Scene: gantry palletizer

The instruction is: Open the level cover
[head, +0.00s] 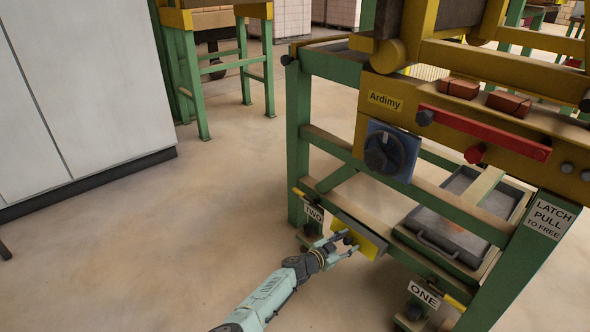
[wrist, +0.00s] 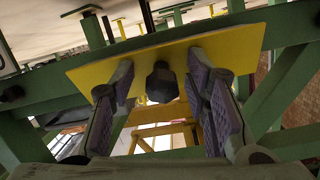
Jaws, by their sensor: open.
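A yellow plate (head: 372,246) with a dark knob (wrist: 162,84) sits on the lower green rail of the machine; it looks like the level cover, though no label on it says so. In the wrist view the yellow plate (wrist: 235,45) spans the upper middle, tilted, with the knob standing out from it. My gripper (head: 345,243) is at the plate, reaching in from below. In the wrist view its fingers (wrist: 162,88) are apart, one on each side of the knob, with gaps visible between. What lies behind the plate is hidden.
The sign TWO (head: 313,213) is just left of the plate, and ONE (head: 424,294) is lower right. A blue plate with a black dial (head: 390,150) hangs above. A grey tray (head: 436,256) is at right. A red bar (head: 480,132) runs above. The floor at left is clear.

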